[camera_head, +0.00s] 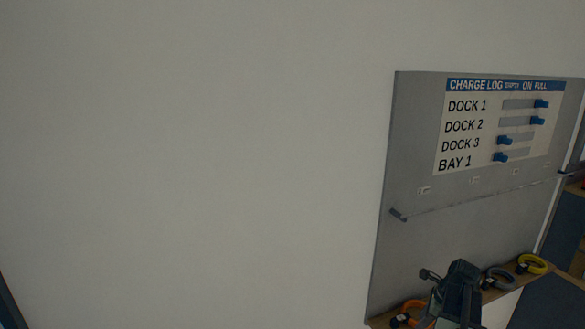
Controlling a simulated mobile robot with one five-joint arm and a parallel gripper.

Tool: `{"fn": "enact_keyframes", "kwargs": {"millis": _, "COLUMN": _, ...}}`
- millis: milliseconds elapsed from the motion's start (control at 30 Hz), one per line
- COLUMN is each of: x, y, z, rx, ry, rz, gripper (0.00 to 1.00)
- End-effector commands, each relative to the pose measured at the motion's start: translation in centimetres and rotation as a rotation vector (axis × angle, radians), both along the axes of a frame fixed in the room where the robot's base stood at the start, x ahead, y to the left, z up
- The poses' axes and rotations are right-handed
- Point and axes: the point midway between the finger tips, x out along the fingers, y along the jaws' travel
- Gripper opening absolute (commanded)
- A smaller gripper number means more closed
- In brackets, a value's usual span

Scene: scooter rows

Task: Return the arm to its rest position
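My gripper (447,280) shows as a dark shape at the bottom right of the head view, in front of the lower part of a grey board. It is small and dark, so I cannot tell whether its fingers are open or shut. No held object can be made out. The rest of my arm is mostly below the picture's edge.
The grey board (420,150) bears a charge log panel (470,140) with blue sliders and a thin rail (480,196). Below, orange (414,305), grey (503,272) and yellow (534,260) rings lie on a wooden ledge. Plain wall (190,160) fills the left.

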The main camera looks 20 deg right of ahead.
Motion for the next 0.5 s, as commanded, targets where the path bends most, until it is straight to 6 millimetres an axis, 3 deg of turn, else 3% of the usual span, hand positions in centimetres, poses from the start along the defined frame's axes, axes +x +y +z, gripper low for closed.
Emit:
{"fn": "enact_keyframes", "kwargs": {"millis": 167, "x": 5.0, "y": 9.4, "z": -0.4, "rx": -0.091, "ry": 0.025, "rz": 0.449, "gripper": 0.33}}
{"fn": "enact_keyframes", "kwargs": {"millis": 267, "x": 7.8, "y": 17.3, "z": -0.6, "rx": -0.164, "ry": 0.036, "rz": 0.83, "gripper": 0.33}}
{"fn": "enact_keyframes", "kwargs": {"millis": 300, "x": 8.6, "y": 20.7, "z": -0.7, "rx": -0.196, "ry": 0.04, "rz": 1.002, "gripper": 0.33}}
{"fn": "enact_keyframes", "kwargs": {"millis": 500, "x": 9.8, "y": 35.8, "z": -1.1, "rx": -0.32, "ry": 0.039, "rz": 1.789, "gripper": 0.33}}
